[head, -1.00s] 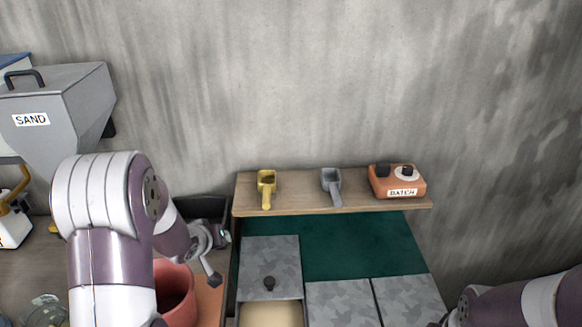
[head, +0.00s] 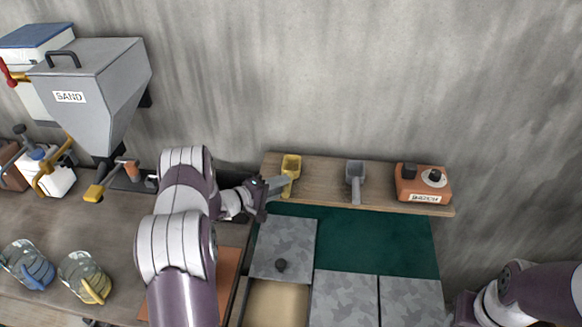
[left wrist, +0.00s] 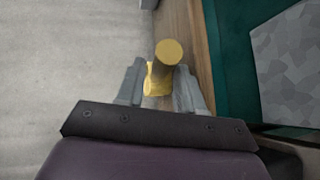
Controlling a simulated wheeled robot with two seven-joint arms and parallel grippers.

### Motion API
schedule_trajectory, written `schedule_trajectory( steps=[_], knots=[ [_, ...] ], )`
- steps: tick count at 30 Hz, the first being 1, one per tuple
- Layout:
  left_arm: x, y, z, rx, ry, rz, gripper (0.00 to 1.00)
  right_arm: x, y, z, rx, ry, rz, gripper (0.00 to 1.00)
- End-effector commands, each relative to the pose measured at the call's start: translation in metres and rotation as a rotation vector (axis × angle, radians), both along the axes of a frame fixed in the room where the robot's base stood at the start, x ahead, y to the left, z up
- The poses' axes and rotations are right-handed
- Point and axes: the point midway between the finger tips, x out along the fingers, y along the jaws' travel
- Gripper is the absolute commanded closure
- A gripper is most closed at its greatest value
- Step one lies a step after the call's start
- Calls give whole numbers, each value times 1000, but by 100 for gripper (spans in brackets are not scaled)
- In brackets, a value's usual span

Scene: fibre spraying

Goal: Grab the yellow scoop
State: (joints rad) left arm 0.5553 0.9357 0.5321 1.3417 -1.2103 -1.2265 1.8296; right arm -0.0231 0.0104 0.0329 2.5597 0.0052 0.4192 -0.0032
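The yellow scoop (head: 290,168) sits at the left end of the wooden shelf (head: 325,178), its handle toward the front edge. My left gripper (head: 285,184) is at the scoop's handle. In the left wrist view, the two grey fingers (left wrist: 159,82) are spread apart, one on each side of the yellow scoop (left wrist: 168,52). I see no clear sign that they are closed on it. My right arm shows at the lower right of the head view, but its fingers do not show.
A grey scoop (head: 355,176) and an orange BATCH box (head: 422,184) stand farther right on the shelf. A grey SAND hopper (head: 95,85) is at the left. Jugs (head: 84,277) stand on the table. Grey patterned lids (head: 285,245) lie below the shelf.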

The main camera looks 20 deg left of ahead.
Motion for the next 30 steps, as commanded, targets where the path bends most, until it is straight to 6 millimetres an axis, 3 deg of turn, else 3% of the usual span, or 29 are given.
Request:
schedule_trajectory(
  steps=[8, 9, 12, 24, 30],
  knots=[
    [8, -5, -3, 1, 1, 1, 63, 0, 0, 3, 0, 1, 0, 57],
    [8, -5, -3, 2, 0, 1, 66, 0, 0, 3, 0, 1, 0, 57],
    [8, -5, -3, 2, 0, 1, 99, 0, 0, 3, 0, 1, 0, 57],
    [8, -5, -1, 2, -1, 2, 100, 0, 0, 1, 0, 1, 0, 57],
    [9, -4, 24, 4, -6, 1, 100, 0, 0, -13, 0, 1, 0, 57]
  ],
)
